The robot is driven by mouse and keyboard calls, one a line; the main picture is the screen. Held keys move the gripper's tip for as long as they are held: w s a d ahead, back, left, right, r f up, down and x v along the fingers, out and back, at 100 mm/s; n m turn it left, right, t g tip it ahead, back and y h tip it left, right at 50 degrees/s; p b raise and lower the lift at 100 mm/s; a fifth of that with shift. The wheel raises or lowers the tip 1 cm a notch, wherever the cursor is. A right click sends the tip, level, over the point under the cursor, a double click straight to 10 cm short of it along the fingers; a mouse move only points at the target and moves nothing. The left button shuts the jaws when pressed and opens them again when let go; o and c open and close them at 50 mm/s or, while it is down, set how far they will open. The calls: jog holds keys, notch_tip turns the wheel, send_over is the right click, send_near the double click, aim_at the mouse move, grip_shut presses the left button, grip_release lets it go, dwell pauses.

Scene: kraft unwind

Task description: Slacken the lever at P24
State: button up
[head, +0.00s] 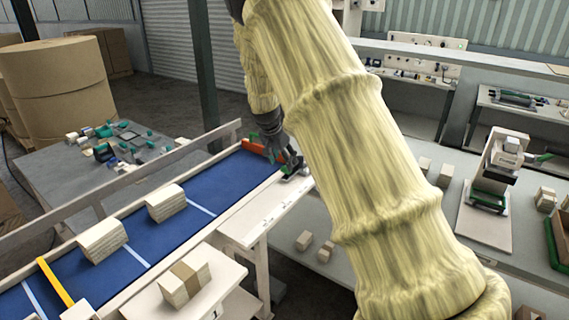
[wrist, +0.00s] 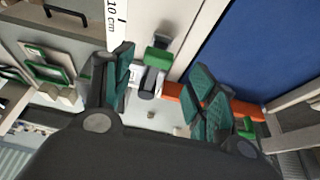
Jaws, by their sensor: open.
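My gripper (wrist: 163,82) is open, with its green-padded fingers spread apart in the wrist view. Between and beyond them is a small clamp fitting with a green block (wrist: 158,54) and a dark grey piece (wrist: 147,86). An orange bar (wrist: 172,91) runs from beside this fitting behind the right finger, which hides part of it. In the head view my gripper (head: 281,146) is down at the far end of the conveyor, by the orange bar (head: 259,148) and the dark clamp (head: 291,168). No P24 label is readable, and I cannot tell which piece is the lever or whether a finger touches it.
The blue conveyor (head: 150,247) carries cardboard blocks and has a pale side rail (head: 130,178). A white ledge with a scale (head: 262,216) adjoins it. A bench press (head: 495,185) stands on the right. Large kraft rolls (head: 60,85) stand at the back left.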

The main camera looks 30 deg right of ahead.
aim_at(285, 168)
jog(key=p+x, duration=0.1)
jog(key=x, duration=0.1)
jog(key=shift+s+d+f, duration=0.15)
jog(key=shift+d+f, duration=0.05)
jog(key=shift+x, duration=0.85)
jog(key=shift+r, duration=0.1)
jog(key=shift+a, duration=0.1)
grip_shut()
